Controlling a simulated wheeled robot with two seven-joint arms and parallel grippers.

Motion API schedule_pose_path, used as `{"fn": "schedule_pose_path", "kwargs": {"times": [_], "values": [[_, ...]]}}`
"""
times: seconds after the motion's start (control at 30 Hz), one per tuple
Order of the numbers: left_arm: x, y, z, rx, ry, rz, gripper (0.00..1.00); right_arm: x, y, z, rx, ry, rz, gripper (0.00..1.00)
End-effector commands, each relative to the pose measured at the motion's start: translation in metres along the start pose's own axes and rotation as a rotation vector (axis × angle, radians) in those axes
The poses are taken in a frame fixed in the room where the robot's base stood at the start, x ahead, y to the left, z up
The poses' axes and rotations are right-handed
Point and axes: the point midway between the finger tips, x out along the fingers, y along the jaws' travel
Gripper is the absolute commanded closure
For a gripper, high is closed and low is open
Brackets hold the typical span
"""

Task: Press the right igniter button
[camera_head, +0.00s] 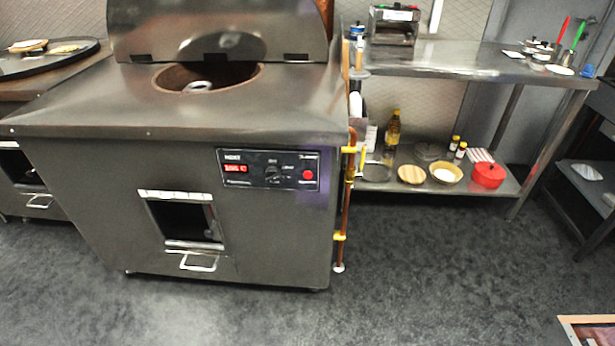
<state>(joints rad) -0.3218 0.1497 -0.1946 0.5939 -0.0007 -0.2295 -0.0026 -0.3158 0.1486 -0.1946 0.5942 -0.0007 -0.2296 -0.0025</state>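A large steel tandoor oven (90,170) stands at the centre left with its lid (215,25) raised behind the round opening (205,78). On its front is a black control panel (268,170). The panel has a red lit display (236,169), a dark knob (272,172) in the middle and a round red button (308,174) at its right end. The small lettering beside the button is too blurred to read. Neither of my grippers shows in the head view.
A yellow-handled pipe (341,215) runs down the oven's right side. A steel shelf table (450,60) stands to the right with bowls and a red pot (488,175) on its lower shelf. The dark floor (400,290) in front is clear. A framed board edge (588,330) shows at bottom right.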

Motion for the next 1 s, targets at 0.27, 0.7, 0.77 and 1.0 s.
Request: {"fn": "schedule_pose_path", "kwargs": {"times": [0.27, 0.7, 0.77, 1.0], "values": [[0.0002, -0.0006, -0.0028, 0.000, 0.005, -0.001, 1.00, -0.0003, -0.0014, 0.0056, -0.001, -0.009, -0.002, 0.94], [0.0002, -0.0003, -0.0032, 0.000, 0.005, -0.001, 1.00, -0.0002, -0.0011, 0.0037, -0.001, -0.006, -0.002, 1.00], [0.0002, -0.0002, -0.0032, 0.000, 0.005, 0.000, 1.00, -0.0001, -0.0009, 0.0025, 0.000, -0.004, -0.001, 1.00], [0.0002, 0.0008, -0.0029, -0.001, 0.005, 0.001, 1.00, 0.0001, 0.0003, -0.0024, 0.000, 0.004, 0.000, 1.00]]}}
